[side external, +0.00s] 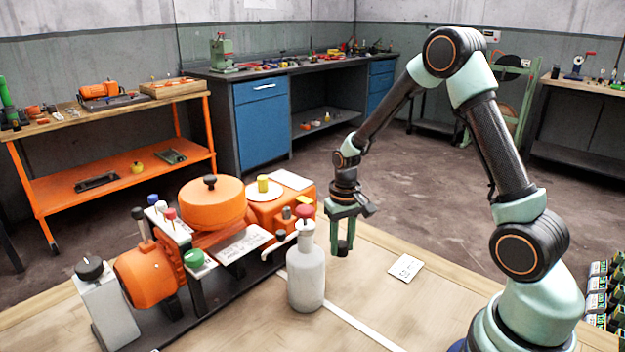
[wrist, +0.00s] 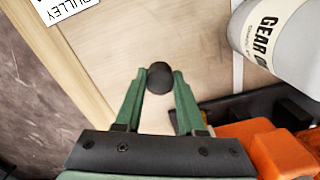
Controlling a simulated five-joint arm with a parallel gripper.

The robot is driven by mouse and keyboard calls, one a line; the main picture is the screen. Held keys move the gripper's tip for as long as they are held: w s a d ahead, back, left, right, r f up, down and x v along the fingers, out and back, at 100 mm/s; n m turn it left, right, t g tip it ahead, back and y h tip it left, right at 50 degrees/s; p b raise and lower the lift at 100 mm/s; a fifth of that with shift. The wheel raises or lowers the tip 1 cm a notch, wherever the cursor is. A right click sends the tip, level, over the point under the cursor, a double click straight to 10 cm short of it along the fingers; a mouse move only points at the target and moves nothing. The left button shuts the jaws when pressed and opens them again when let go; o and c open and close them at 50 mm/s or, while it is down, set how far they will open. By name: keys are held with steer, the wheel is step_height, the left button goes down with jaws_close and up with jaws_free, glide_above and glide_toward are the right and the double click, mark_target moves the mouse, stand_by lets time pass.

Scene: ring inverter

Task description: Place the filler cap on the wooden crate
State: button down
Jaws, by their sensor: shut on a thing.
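My gripper (side external: 342,240) hangs fingers down above the pale wooden surface, just right of the white bottle in the side view. In the wrist view my gripper (wrist: 159,80) has its green fingertips on both sides of a small dark round piece, which looks like the filler cap (wrist: 160,88). In the side view the piece is hard to tell from the dark fingertips. A wide wooden surface (side external: 400,315) lies below, also in the wrist view (wrist: 110,50). I cannot tell whether it is the wooden crate.
A white gear oil bottle (side external: 306,275) with a red top stands close left of my gripper. An orange machine (side external: 150,275) on a dark base fills the left. A white card (side external: 405,267) lies to the right. The wood between card and bottle is mostly clear.

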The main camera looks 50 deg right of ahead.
mark_target(342, 243)
steer(key=shift+f, duration=1.45)
steer(key=shift+f, duration=0.15)
steer(key=c, duration=0.5)
jaws_free()
step_height(342, 243, up, 12)
steer(key=shift+r, duration=0.2)
steer(key=shift+s+a+r+n+t, duration=0.75)
steer(key=shift+s+a+r+t, duration=0.2)
steer(key=shift+s+a+r, duration=0.95)
steer(key=shift+s+a+r+n+t, duration=0.85)
steer(key=shift+s+a+r, duration=0.7)
steer(key=shift+r, duration=0.6)
steer(key=shift+s+a+r+n+t, duration=0.7)
steer(key=shift+s+a+r+t, duration=0.3)
steer(key=shift+s+a+r, duration=0.75)
